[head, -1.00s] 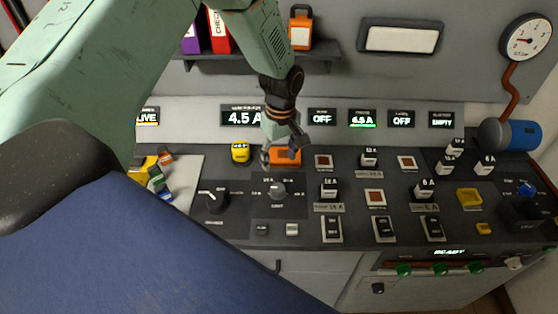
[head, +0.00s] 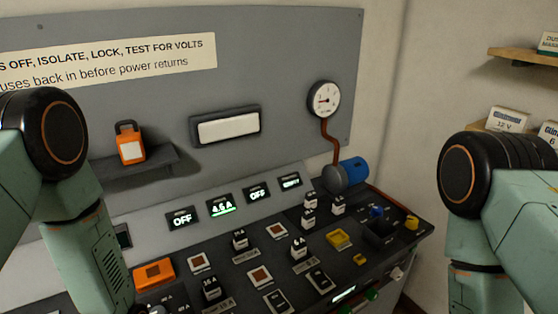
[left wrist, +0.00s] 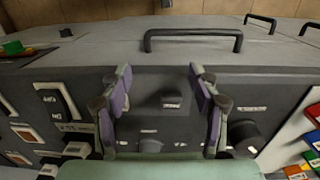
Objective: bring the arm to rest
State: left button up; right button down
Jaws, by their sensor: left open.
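My left arm (head: 75,215) comes down the left side of the head view, and its gripper is outside that view. In the left wrist view my left gripper (left wrist: 160,85) is open. Its two purple-padded fingers stand apart with nothing between them, in front of the dark control panel (left wrist: 150,115). I cannot tell its exact distance from the panel. My right arm (head: 480,215) is at the right edge of the head view, and its gripper is not shown.
The sloped console carries an orange block (head: 154,273), several switches and fuses, a yellow holder (head: 339,238) and a blue cylinder (head: 354,171). An orange padlock-shaped object (head: 130,145) stands on a wall shelf. The wrist view shows a black handle (left wrist: 193,33) and coloured pieces (left wrist: 312,139).

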pick_arm(q)
jog(key=s+d+m, duration=0.1)
jog(key=s+m, duration=0.5)
jog(key=s, duration=1)
notch_tip(320, 180, down, 21)
jog(key=b, duration=2.1)
jog(key=shift+w+f+y+b, duration=0.15)
jog(key=shift+w+y+b, duration=0.15)
jog(key=shift+w+b, duration=0.1)
